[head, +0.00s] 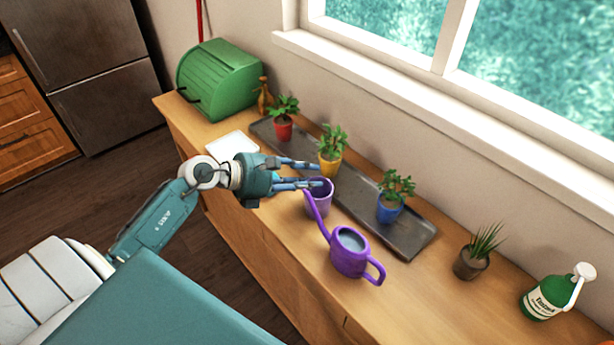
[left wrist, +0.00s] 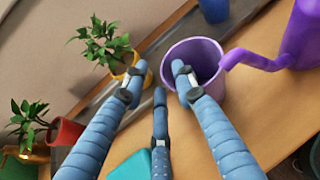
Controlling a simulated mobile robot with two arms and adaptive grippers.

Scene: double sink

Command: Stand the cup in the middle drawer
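The purple cup (head: 319,199) stands upright on the wooden counter, between a dark tray and the watering can. It also shows in the left wrist view (left wrist: 200,50). My left gripper (head: 310,174) is at the cup's far-left side with its fingers spread. In the left wrist view one finger overlaps the cup's rim and opening; I cannot tell whether it is inside or touching. Another finger lies in front of the yellow pot, and nothing is between the fingers. I cannot make out an open drawer. My right gripper is not in view.
A purple watering can (head: 349,252) stands close to the cup, its spout reaching beside it. Red (head: 283,127), yellow (head: 329,165) and blue (head: 389,208) potted plants stand on the dark tray (head: 408,240).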

